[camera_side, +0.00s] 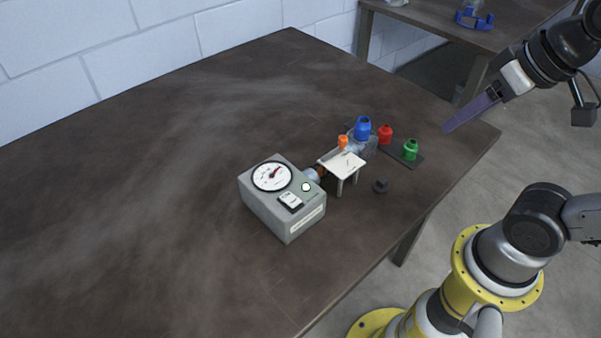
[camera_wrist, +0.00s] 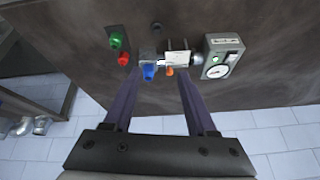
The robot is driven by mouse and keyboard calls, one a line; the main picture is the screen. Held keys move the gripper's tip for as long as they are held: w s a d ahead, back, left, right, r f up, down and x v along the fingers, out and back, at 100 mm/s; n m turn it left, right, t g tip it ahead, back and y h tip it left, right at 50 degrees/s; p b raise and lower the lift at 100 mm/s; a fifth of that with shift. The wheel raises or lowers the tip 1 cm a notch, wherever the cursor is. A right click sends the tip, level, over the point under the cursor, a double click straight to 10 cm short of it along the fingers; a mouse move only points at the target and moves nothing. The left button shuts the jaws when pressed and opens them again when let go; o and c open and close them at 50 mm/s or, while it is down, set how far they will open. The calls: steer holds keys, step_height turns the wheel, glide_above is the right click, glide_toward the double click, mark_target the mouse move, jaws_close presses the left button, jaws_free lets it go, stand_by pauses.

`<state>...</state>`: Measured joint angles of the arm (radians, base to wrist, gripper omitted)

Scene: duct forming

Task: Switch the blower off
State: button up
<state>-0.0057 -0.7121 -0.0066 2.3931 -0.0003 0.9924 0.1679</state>
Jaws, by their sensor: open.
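The blower (camera_side: 280,208) is a grey box on the dark table, with a round white dial (camera_side: 272,177) with a red pointer on top. A rocker switch (camera_side: 291,201) sits on its top near the front, beside a small round light-coloured lamp (camera_side: 306,187). The switch's position is too small to read. In the wrist view the blower (camera_wrist: 219,62) is at the upper right. My gripper (camera_side: 447,129) is at the right over the table's edge, well apart from the blower. In the wrist view its two purple fingers (camera_wrist: 158,88) are apart with nothing between them.
A small white stand (camera_side: 342,163) and a clear duct piece stand by the blower's outlet. Blue (camera_side: 362,128), red (camera_side: 385,134), green (camera_side: 410,150) and orange (camera_side: 343,142) fittings are behind it. A black knob-like piece (camera_side: 380,186) lies nearby. The table's left side is clear.

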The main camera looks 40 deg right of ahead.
steer(key=w+a+r+g, duration=0.1)
steer(key=w+a+r, duration=0.25)
steer(key=w, duration=0.25)
steer(key=n+g, duration=0.2)
steer(key=g, duration=0.2)
glide_above(288, 196)
step_height(288, 196, down, 7)
step_height(288, 196, down, 13)
steer(key=shift+r, duration=0.1)
jaws_close()
